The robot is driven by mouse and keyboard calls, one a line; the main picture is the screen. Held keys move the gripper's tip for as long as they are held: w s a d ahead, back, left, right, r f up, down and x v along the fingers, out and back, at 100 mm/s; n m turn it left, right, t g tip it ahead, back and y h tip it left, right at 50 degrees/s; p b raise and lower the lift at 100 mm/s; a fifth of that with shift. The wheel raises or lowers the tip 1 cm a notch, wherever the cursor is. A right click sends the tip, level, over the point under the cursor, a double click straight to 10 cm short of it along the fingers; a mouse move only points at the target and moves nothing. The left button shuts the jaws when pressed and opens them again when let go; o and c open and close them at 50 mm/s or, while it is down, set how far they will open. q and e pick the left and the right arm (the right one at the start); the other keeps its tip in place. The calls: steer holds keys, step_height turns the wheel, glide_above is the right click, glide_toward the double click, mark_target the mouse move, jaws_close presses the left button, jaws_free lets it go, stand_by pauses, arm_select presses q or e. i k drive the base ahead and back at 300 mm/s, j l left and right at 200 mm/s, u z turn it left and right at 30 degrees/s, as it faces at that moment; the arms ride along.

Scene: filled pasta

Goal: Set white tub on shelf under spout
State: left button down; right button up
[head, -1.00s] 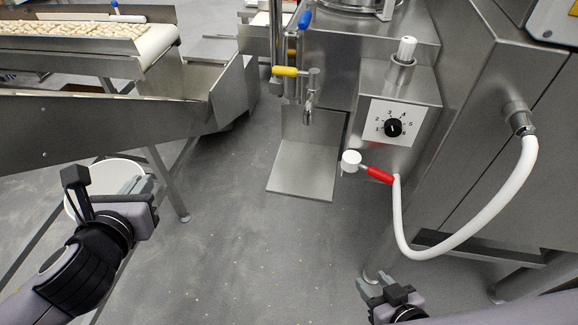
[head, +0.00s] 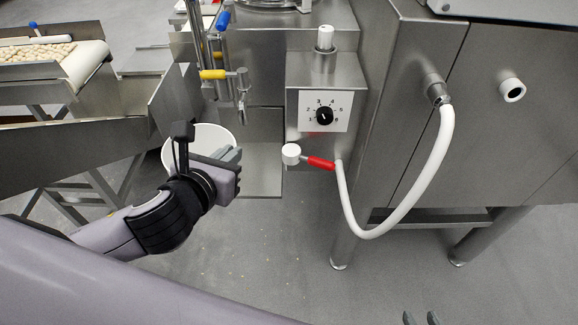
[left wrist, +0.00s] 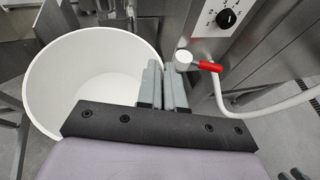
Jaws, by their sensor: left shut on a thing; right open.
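The white tub (head: 207,134) is held by my left gripper (head: 232,156), which is shut on its rim. In the left wrist view the empty tub (left wrist: 85,75) fills the left side, and the gripper's fingers (left wrist: 163,85) grip its right edge. The steel shelf (head: 262,180) is low at the machine's front. The tub is left of it and partly overlaps its left side in the head view. The spout (head: 242,108) hangs above the shelf, below a yellow-handled valve (head: 213,75). My right gripper (head: 421,319) is open and empty at the bottom edge.
A red-handled white nozzle (head: 320,163) with a white hose (head: 375,235) sticks out right of the shelf. A control box with a dial (head: 324,115) is above it. A steel chute (head: 120,135) and its legs stand at left.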

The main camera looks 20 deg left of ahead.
mark_target(250, 168)
steer(key=z, duration=1.05)
steer(key=k+j, duration=0.15)
steer(key=j, duration=0.25)
steer(key=k+j, duration=0.15)
steer(key=j, duration=0.25)
steer(key=k+j+z, duration=0.1)
steer(key=j, duration=0.3)
